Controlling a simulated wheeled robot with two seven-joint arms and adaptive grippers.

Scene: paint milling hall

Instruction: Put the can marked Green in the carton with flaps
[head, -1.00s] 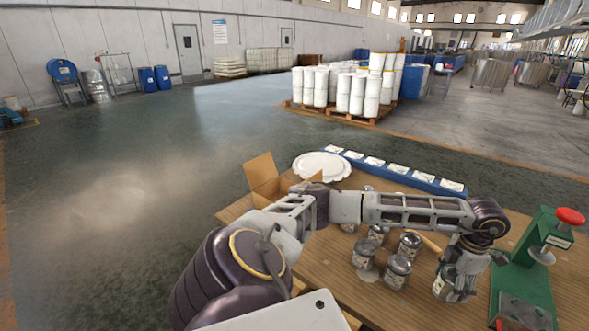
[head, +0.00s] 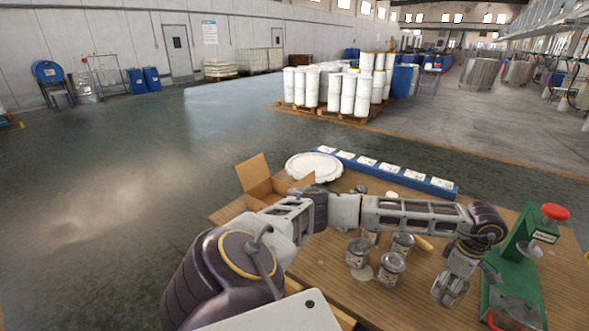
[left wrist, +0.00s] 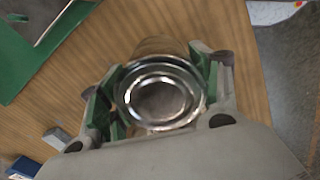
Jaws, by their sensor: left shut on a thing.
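My left gripper (head: 454,279) is at the right of the table, beside the green press. It is shut on a metal can (head: 447,293). In the left wrist view the can's round silver lid (left wrist: 160,98) sits between the green-padded fingers (left wrist: 158,100). No marking on this can is readable. The carton with flaps (head: 253,175) stands open at the table's far left edge, partly hidden behind my left arm. Several similar cans (head: 391,267) stand mid-table under the arm, their labels too small to read. My right gripper is out of view.
A green press with a red knob (head: 555,212) stands at the right. A white scalloped plate (head: 313,166) and a long blue strip with white cards (head: 350,162) lie along the far edge. Bare wood shows in front of the cans.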

